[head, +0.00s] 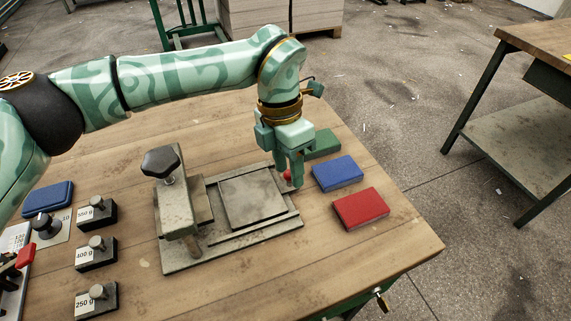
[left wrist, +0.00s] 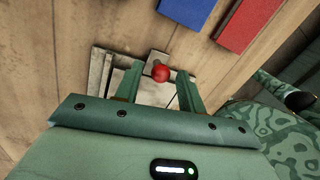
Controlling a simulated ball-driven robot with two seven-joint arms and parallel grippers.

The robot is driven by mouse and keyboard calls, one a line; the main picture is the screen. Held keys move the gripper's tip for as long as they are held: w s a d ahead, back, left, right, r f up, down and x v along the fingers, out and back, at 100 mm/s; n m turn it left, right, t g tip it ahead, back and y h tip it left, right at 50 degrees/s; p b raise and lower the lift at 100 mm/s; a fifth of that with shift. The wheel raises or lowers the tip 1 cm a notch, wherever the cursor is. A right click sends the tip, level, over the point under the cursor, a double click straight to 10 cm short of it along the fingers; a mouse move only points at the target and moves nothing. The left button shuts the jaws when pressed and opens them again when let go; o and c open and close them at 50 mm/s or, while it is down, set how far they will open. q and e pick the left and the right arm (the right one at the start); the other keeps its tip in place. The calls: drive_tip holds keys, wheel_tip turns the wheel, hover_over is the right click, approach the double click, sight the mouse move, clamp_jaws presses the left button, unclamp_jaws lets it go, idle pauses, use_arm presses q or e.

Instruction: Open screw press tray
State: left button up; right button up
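The screw press (head: 178,212) stands on the wooden table, a worn grey metal frame with a dark screw knob on top. Its flat grey tray (head: 252,200) lies to the right of the frame on the base plate. A small red ball knob (head: 287,175) is at the tray's right end. My left gripper (head: 291,182) points down at this knob. In the left wrist view the fingers (left wrist: 158,92) are apart, with the red knob (left wrist: 161,74) showing in the gap between them; contact is not visible. My right gripper is not in view.
Green (head: 322,144), blue (head: 338,173) and red (head: 360,208) blocks lie just right of the gripper. Labelled weights (head: 96,252) and a blue case (head: 48,197) sit at the left. The front right of the table is mostly clear.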

use_arm(q)
wheel_tip(320, 180, up, 16)
drive_tip(key=w+a+p, duration=0.1)
drive_tip(key=w+p, duration=0.1)
drive_tip(key=p, duration=0.2)
drive_tip(key=shift+w+a+p, duration=0.3)
drive_tip(key=shift+a+p, duration=0.05)
drive_tip(key=shift+a, duration=0.05)
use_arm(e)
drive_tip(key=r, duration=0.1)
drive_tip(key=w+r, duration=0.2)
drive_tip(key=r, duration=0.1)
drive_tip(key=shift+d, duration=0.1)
